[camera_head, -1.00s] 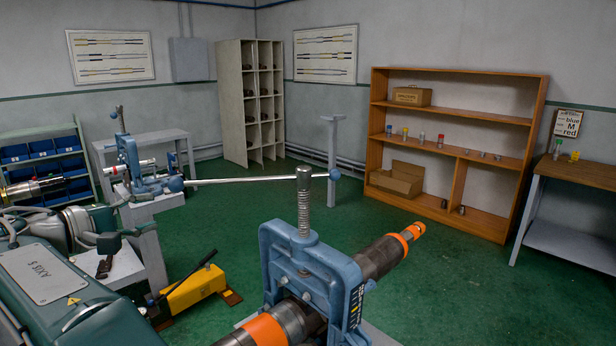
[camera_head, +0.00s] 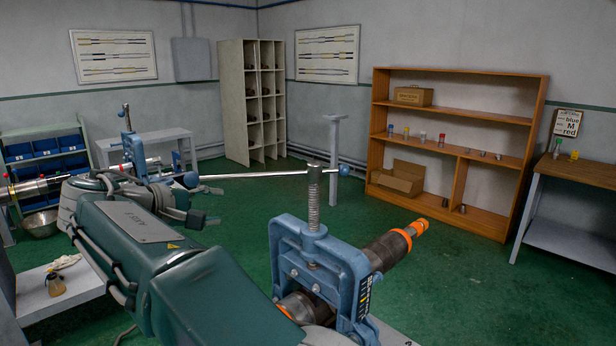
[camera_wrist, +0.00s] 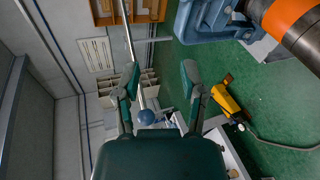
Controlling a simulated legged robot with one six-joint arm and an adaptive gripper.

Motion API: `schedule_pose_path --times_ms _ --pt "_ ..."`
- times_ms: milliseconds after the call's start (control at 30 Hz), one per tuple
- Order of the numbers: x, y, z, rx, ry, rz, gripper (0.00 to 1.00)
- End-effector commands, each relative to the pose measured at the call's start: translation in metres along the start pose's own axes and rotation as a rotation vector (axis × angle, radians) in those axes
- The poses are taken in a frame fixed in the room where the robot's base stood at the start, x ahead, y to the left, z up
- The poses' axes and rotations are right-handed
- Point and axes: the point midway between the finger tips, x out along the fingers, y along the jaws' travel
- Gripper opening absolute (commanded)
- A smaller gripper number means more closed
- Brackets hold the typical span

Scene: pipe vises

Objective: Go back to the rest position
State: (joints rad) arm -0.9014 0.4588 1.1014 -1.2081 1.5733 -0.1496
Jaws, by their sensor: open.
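My gripper (camera_wrist: 160,66) is open and empty in the wrist view, its two dark green fingers apart. A long steel vise bar (camera_wrist: 128,38) with a blue ball end (camera_wrist: 146,117) lies beyond the fingers. In the head view my green arm reaches across the lower left, and its fingers cannot be made out clearly. The near blue vise (camera_head: 286,250) stands in front with its screw (camera_head: 314,200) upright and the long bar (camera_head: 265,174) through the top. A dark pipe (camera_head: 385,250) with orange bands sits in it. The vise also shows in the wrist view (camera_wrist: 205,22).
A second blue vise (camera_head: 133,150) with a pipe stands at the left. A yellow hand pump (camera_wrist: 225,97) is on the floor in the wrist view. A wooden shelf (camera_head: 460,80) and a workbench (camera_head: 572,171) stand at the right.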

Motion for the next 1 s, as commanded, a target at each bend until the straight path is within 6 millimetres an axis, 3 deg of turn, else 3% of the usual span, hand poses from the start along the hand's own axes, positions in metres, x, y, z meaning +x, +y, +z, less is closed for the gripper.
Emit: schedule_pose_path --times_ms 167,300,433,700,1000 --pt "0.046 0.004 0.062 0.057 -0.012 -0.148 0.53" --pt "0.078 -0.006 0.123 0.136 -0.018 -0.292 0.53" --pt "0.095 -0.025 0.176 0.228 -0.024 -0.417 0.53" --pt "0.102 -0.086 0.275 0.49 -0.039 -0.646 0.53" --pt "0.082 -0.172 0.355 0.876 -0.06 -0.831 0.53"
